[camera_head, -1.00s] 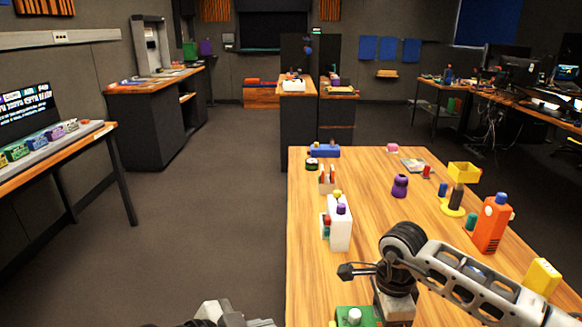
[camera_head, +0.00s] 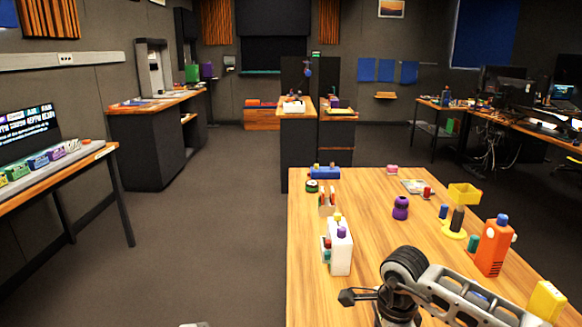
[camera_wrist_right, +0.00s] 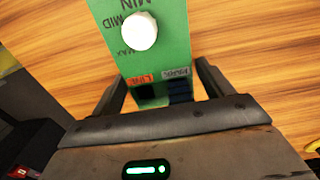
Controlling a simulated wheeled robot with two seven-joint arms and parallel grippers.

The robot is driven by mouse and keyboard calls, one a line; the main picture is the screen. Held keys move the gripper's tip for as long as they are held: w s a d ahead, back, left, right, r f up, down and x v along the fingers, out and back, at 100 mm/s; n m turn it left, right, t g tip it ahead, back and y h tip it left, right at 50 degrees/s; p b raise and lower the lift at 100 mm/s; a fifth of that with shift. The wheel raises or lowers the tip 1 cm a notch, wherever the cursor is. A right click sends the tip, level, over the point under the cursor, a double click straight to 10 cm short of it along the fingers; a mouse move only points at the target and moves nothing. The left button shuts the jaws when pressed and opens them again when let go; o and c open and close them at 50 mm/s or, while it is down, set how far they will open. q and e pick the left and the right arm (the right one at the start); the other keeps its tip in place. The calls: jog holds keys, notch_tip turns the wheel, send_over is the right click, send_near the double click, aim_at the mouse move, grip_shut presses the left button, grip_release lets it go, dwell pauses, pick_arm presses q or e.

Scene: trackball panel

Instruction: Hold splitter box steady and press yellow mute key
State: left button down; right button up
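A white upright box (camera_head: 341,255) stands near the left edge of the wooden table, with a yellow piece (camera_head: 338,217) and a purple piece (camera_head: 341,232) at its top. I cannot tell whether this is the splitter box or whether the yellow piece is the mute key. A green box (camera_wrist_right: 160,50) with a white knob (camera_wrist_right: 139,31) and MIN, MID and MAX marks shows in the right wrist view. My right gripper (camera_wrist_right: 160,88) appears open, its fingers on either side of the green box's near end; contact is unclear. Only a sliver of my left arm shows at the head view's bottom edge.
On the table (camera_head: 370,205) stand an orange bottle-like box (camera_head: 492,248), a purple knobbed piece (camera_head: 401,208), a yellow tray (camera_head: 464,193), a yellow block (camera_head: 545,300) and a blue box (camera_head: 324,172).

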jog(key=shift+o, duration=0.3)
jog(key=shift+r, duration=0.1)
notch_tip(320, 180, up, 12)
dwell(0.3)
jog(key=shift+o, duration=1.2)
jog(key=shift+r+p, duration=1.85)
jog(key=shift+r, duration=1.05)
